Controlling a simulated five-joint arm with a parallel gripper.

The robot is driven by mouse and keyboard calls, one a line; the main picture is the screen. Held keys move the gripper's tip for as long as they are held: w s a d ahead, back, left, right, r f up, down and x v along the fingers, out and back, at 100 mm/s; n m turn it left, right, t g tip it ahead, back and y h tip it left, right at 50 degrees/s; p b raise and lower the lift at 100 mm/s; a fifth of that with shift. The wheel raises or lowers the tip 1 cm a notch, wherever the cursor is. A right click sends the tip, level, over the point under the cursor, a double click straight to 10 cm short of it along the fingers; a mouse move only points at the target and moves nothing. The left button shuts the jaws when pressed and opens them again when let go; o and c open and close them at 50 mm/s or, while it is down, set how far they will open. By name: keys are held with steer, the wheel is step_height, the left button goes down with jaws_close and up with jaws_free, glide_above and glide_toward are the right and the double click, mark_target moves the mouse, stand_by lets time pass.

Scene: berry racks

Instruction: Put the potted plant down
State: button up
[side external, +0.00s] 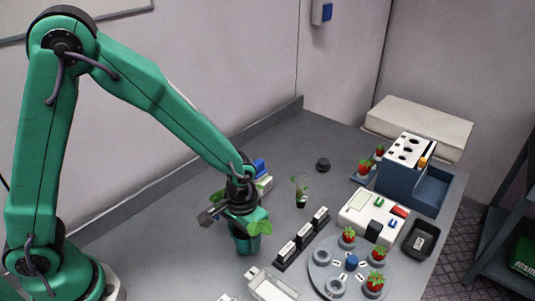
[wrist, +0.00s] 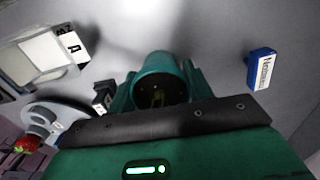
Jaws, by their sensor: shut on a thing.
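My gripper (side external: 240,234) points down over the grey table, left of the middle. It is shut on the potted plant (side external: 259,227), whose broad green leaves stick out to the right of the fingers and behind them. In the wrist view, a round dark green form (wrist: 160,78) shows between the fingers, with a bit of plant inside it. The fingers hide much of the pot. I cannot tell whether its base touches the table.
A small seedling in a dark pot (side external: 300,191) stands right of my gripper. A black rack (side external: 302,240) with white labelled blocks is close by. A round grey berry rack (side external: 351,264), a white device (side external: 372,217) and a blue-grey holder (side external: 413,176) stand further right.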

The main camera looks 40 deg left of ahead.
steer(key=shift+f, duration=0.1)
steer(key=o, duration=1)
step_height(320, 180, up, 12)
steer(key=shift+r, duration=0.15)
stand_by(0.7)
